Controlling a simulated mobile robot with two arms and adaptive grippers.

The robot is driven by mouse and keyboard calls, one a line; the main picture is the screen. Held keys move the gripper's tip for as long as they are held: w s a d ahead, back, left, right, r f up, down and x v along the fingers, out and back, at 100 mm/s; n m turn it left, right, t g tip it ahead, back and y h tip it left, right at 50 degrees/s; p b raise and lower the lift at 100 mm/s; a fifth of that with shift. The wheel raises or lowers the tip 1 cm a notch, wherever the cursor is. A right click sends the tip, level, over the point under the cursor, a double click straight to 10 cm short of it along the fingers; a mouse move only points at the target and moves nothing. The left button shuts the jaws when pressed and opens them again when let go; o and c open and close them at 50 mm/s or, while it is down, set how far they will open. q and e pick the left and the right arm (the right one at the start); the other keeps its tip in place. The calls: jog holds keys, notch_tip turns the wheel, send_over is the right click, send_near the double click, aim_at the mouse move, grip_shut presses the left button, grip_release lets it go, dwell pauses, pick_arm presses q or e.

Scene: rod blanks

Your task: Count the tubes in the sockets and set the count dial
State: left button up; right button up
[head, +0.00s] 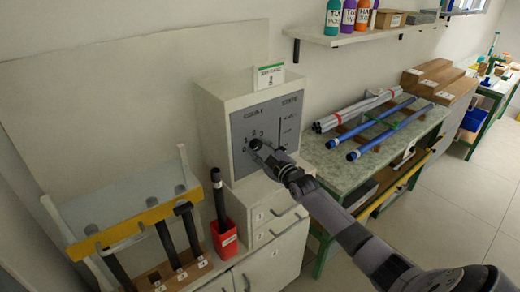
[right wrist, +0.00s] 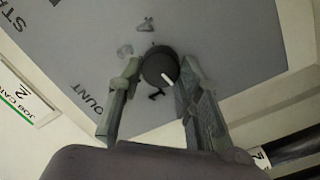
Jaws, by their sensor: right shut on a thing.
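A light box with a grey panel (head: 240,134) carries a COUNT dial with numbers around it and a STATE scale. My right gripper (head: 262,149) is at the COUNT dial. In the right wrist view its fingers are shut on the black dial knob (right wrist: 159,67). The knob's white mark points to the lower right there, beside the number 1 (right wrist: 156,96) rather than at it. Dark tubes (head: 167,243) stand leaning in a wooden socket base (head: 205,266) behind a yellow bar (head: 130,229). The base's left part is cut off, so its sockets are not all visible. My left gripper is not in view.
A red cup (head: 224,238) holding a dark tube stands between the rack and the box. A job card (head: 269,76) stands on the box. Blue rods (head: 390,130) and a grey bundle (head: 350,113) lie on the bench right. A shelf (head: 350,36) with bottles hangs above.

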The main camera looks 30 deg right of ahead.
jog(key=c, duration=0.3)
jog(key=shift+c, duration=0.2)
